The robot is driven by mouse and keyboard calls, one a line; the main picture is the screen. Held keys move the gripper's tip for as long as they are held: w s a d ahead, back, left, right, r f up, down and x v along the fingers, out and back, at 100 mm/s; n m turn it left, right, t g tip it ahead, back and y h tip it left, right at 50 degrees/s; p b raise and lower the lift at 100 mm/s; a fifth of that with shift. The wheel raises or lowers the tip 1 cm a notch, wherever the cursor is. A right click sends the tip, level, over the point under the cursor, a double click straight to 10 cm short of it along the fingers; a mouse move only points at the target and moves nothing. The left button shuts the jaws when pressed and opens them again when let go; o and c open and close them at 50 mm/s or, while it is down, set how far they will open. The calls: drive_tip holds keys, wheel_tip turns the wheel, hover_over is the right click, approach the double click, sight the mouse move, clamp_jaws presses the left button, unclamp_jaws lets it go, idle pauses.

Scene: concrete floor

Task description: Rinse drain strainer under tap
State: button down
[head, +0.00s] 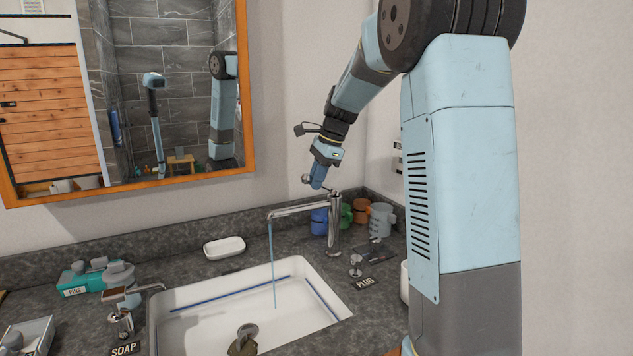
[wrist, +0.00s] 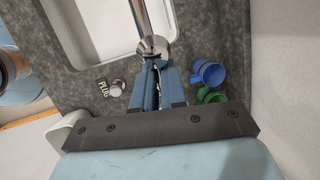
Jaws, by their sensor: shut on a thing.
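The tap (head: 334,220) stands at the back right of the white sink (head: 205,290), and a thin blue water stream (head: 272,265) falls from its spout into the basin. My gripper (head: 318,184) is above the tap's body, shut on the tap's handle. In the wrist view, my gripper (wrist: 157,85) has its blue fingers around the narrow handle beside the chrome tap (wrist: 152,45). A grey round piece with a brownish part below it, seemingly the drain strainer (head: 246,332), is at the sink's near side, cut by the picture edge and apart from the stream.
A PLUG label (head: 365,283) and small knobs are at the right. A white soap dish (head: 224,248), PINS box (head: 85,279) and soap dispenser (head: 122,322) lie left. A mirror hangs behind.

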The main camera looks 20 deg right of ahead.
drive_tip(key=shift+w+r, duration=0.1)
drive_tip(key=c, duration=1.2)
unclamp_jaws()
drive_tip(key=v, duration=1.3)
drive_tip(key=shift+d+r, duration=0.15)
drive_tip(key=shift+r, duration=0.1)
drive_tip(key=s+a+f+n+t+h, duration=0.1)
drive_tip(key=s+f+n, duration=0.2)
drive_tip(key=s, duration=0.8)
drive_tip(key=s+a+f+n+t+h, duration=0.1)
drive_tip(key=s+f+n, duration=0.3)
drive_tip(key=s+n, duration=0.4)
drive_tip(key=s+a+f+n+t+h, duration=0.1)
drive_tip(key=s+a+f+n+t, duration=0.1)
drive_tip(key=s, duration=1.3)
drive_tip(key=shift+a+f+n, duration=0.25)
drive_tip(key=shift+f+n, duration=0.4)
drive_tip(key=shift+n, duration=0.25)
drive_tip(key=shift+a+f+n, duration=0.3)
drive_tip(key=shift+f+n, duration=0.3)
drive_tip(key=shift+n, duration=0.3)
